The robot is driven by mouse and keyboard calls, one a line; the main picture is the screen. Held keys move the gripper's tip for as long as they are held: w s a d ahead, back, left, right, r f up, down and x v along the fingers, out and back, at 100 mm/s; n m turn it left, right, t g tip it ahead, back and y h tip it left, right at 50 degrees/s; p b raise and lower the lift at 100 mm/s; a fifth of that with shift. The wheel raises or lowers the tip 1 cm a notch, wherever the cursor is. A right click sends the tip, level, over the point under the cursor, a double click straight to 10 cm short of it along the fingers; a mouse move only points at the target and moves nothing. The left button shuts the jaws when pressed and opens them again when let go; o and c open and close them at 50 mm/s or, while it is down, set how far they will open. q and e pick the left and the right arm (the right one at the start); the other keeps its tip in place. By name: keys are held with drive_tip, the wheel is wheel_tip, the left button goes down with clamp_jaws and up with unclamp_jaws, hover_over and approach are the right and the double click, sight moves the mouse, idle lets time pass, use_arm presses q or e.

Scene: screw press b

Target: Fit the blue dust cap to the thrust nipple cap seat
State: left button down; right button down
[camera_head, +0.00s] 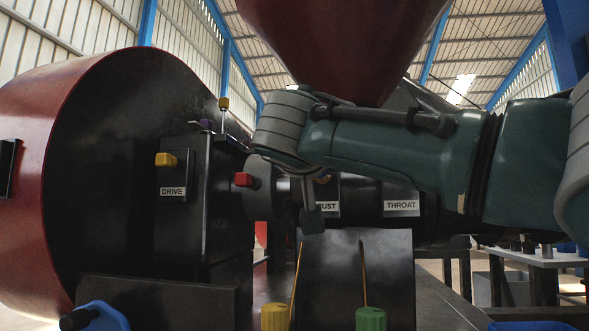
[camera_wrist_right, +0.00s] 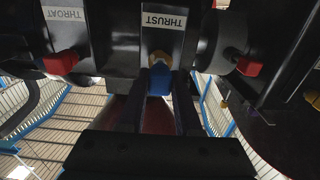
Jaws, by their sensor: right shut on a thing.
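The blue dust cap (camera_wrist_right: 160,80) is held between the two fingers of my right gripper (camera_wrist_right: 160,88) in the right wrist view. The brass-coloured thrust nipple (camera_wrist_right: 159,58) shows right at the cap's far end, below the THRUST label (camera_wrist_right: 164,20). I cannot tell whether the cap sits on its seat or only lines up with it. In the head view my right gripper (camera_head: 312,212) is by the partly covered THRUST label (camera_head: 328,208), and the blue cap is hidden there. My left gripper is not in view.
A red cap (camera_head: 243,179) and a yellow cap (camera_head: 165,159) are on the machine near the DRIVE plate (camera_head: 172,192). The THROAT plate (camera_head: 401,206) is right of THRUST. Yellow (camera_head: 275,317) and green (camera_head: 370,319) items with thin rods stand in front.

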idle(0.3)
drive_tip(key=shift+w, duration=0.1)
drive_tip(key=shift+p+x, duration=0.4)
drive_tip(key=shift+x, duration=0.9)
drive_tip(key=c, duration=0.5)
unclamp_jaws()
